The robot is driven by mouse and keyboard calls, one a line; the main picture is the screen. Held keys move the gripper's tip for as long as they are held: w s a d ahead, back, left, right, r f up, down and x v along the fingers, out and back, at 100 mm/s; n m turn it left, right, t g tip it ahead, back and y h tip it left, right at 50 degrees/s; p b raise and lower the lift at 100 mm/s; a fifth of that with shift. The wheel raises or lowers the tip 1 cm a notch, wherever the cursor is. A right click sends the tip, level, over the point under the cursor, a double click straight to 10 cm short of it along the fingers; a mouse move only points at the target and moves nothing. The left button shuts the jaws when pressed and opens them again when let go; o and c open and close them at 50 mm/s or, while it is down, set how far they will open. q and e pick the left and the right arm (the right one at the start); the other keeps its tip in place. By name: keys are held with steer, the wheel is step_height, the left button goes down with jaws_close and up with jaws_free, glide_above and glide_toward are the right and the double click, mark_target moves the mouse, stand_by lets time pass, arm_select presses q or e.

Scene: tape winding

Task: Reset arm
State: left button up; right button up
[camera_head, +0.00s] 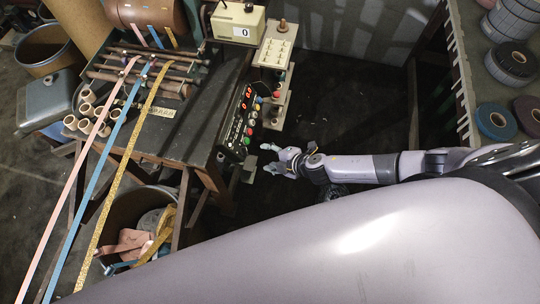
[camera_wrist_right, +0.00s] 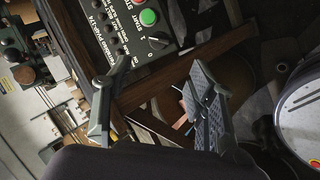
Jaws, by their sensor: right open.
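My right gripper (camera_head: 264,158) is open and empty, just right of the front corner of the tape-winding machine (camera_head: 180,130). It points left toward the machine's control panel (camera_head: 238,122) and sits a little below it in the picture. In the right wrist view the two fingers of the gripper (camera_wrist_right: 160,68) are spread wide with nothing between them. The panel there, with a green button (camera_wrist_right: 148,17) and a red button (camera_wrist_right: 140,2), lies beyond the fingertips. I cannot tell the exact gap to the panel. My left gripper is not in view.
Pink, blue (camera_head: 103,153) and gold tapes run down from the machine. Several cardboard cores (camera_head: 87,110) lie at its left. A scrap bin (camera_head: 120,212) stands below. A shelf with tape rolls (camera_head: 495,122) is at right. Dark floor (camera_head: 345,105) is open between.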

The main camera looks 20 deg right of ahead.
stand_by(0.3)
steer(key=s+d+f+m+g+h+b, duration=0.1)
steer(key=s+d+f+m+b, duration=0.2)
steer(key=f, duration=0.4)
steer(key=s+d+f+m+g+h+b, duration=0.15)
steer(key=s+f+m, duration=0.25)
steer(key=f, duration=0.4)
steer(key=s+d+f+m+h+b, duration=0.2)
steer(key=s+d+f+m, duration=0.15)
steer(key=f, duration=0.35)
steer(key=s+f+m+g+b, duration=0.1)
steer(key=s+f, duration=0.4)
steer(key=s, duration=0.8)
steer(key=s+f+m+g+b, duration=0.2)
steer(key=s+f+m+g, duration=0.2)
steer(key=s, duration=0.9)
steer(key=shift+d+f+m, duration=0.15)
steer(key=shift+f+m, duration=0.8)
steer(key=shift+m, duration=0.1)
